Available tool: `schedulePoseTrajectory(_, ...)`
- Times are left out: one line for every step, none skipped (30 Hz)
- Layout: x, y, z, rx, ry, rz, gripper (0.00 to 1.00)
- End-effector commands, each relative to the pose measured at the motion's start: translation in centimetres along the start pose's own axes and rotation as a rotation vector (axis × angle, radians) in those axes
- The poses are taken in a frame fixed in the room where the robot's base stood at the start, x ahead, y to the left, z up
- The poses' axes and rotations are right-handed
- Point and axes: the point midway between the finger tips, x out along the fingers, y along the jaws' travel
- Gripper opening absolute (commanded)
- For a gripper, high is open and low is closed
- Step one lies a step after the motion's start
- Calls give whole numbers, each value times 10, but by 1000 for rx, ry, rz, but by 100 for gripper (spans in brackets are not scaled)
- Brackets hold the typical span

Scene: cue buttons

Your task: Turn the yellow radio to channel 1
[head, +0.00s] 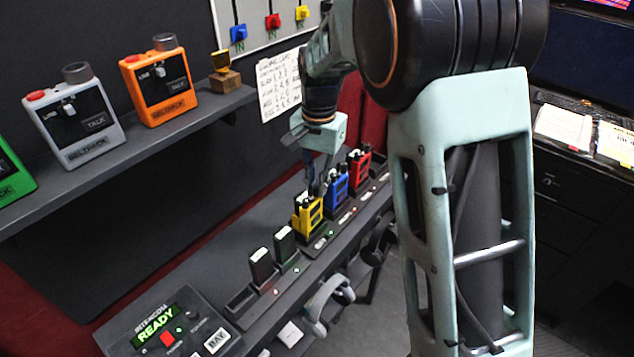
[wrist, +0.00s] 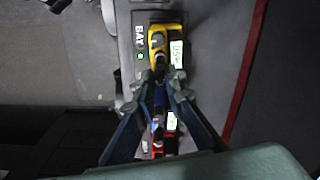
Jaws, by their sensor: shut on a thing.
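The yellow radio (head: 307,216) stands upright in a charger slot on the long dark rack. It also shows in the wrist view (wrist: 157,36), seen from above, with a pale label beside it. My gripper (head: 318,188) reaches down over the radio's top. In the wrist view my gripper (wrist: 167,78) has its fingertips close together on a small dark part at the near end of the yellow radio's top, which looks like its knob. The fingers hide most of that part, and the channel it points to cannot be read.
A blue radio (head: 335,190) and a red radio (head: 359,166) stand close beside the yellow one. Two dark battery-like blocks (head: 262,266) sit in slots to the left. A panel reading READY (head: 156,326) is at the rack's near end. A shelf with beltpacks (head: 80,122) hangs above.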

Motion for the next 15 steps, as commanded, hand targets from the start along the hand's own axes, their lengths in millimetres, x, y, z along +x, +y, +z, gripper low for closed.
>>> schedulePoseTrajectory(0, 0, 0, 0, 0, 0, 0)
schedulePoseTrajectory(0, 0, 0, 0, 0, 0, 13)
schedulePoseTrajectory(0, 0, 0, 0, 0, 0, 17)
schedulePoseTrajectory(0, 0, 0, 0, 0, 0, 21)
schedulePoseTrajectory(0, 0, 0, 0, 0, 0, 24)
schedulePoseTrajectory(0, 0, 0, 1, 0, 0, 28)
schedulePoseTrajectory(0, 0, 0, 1, 0, 0, 29)
schedulePoseTrajectory(0, 0, 0, 1, 0, 0, 29)
schedulePoseTrajectory(0, 0, 0, 1, 0, 0, 29)
schedulePoseTrajectory(0, 0, 0, 1, 0, 0, 29)
schedulePoseTrajectory(0, 0, 0, 1, 0, 0, 29)
schedulePoseTrajectory(0, 0, 0, 1, 0, 0, 29)
schedulePoseTrajectory(0, 0, 0, 1, 0, 0, 29)
schedulePoseTrajectory(0, 0, 0, 1, 1, 0, 29)
schedulePoseTrajectory(-1, 0, 0, 1, 1, 0, 29)
